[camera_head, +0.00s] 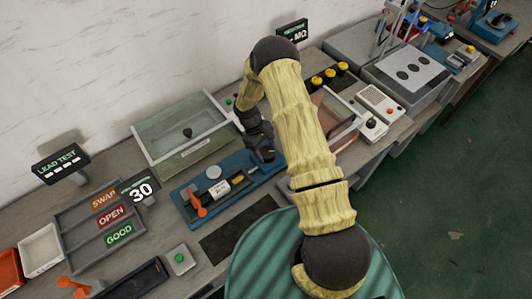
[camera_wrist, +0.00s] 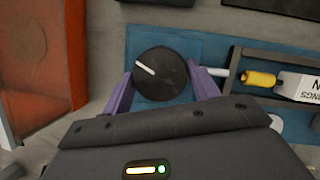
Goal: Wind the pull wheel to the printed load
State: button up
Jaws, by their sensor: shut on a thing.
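The pull wheel (camera_wrist: 163,82) is a round black knob with a white pointer line toward its upper left, seen in the wrist view. My gripper (camera_wrist: 160,70) has its two purple fingers on either side of the wheel and is shut on it. In the head view my gripper (camera_head: 263,152) hides the wheel at the right end of the blue test rig (camera_head: 183,196). A yellow piece (camera_wrist: 259,79) and a white printed block (camera_wrist: 299,86) sit on the rig beside the wheel. A dark display (camera_head: 140,190) reads 30.
A clear-lidded box (camera_head: 180,130) stands behind the rig. A grey tray (camera_head: 75,222) holds SWAP, OPEN and GOOD labels below a LEAD TEST sign (camera_head: 60,163). A green button box (camera_head: 180,258) and a dark mat (camera_head: 235,232) lie in front. An orange-sided clear enclosure (camera_head: 335,115) is at right.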

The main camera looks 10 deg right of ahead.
jog(key=shift+w+r+m, duration=0.1)
jog(key=shift+w+m, duration=0.05)
jog(key=shift+m, duration=0.25)
jog(key=o, duration=1)
jog(key=shift+c, duration=0.2)
jog(key=b+v, duration=0.5)
jog(key=v, duration=1.2)
jog(key=shift+r, duration=0.2)
jog(key=shift+w+d, duration=0.1)
jog(key=shift+d, duration=0.05)
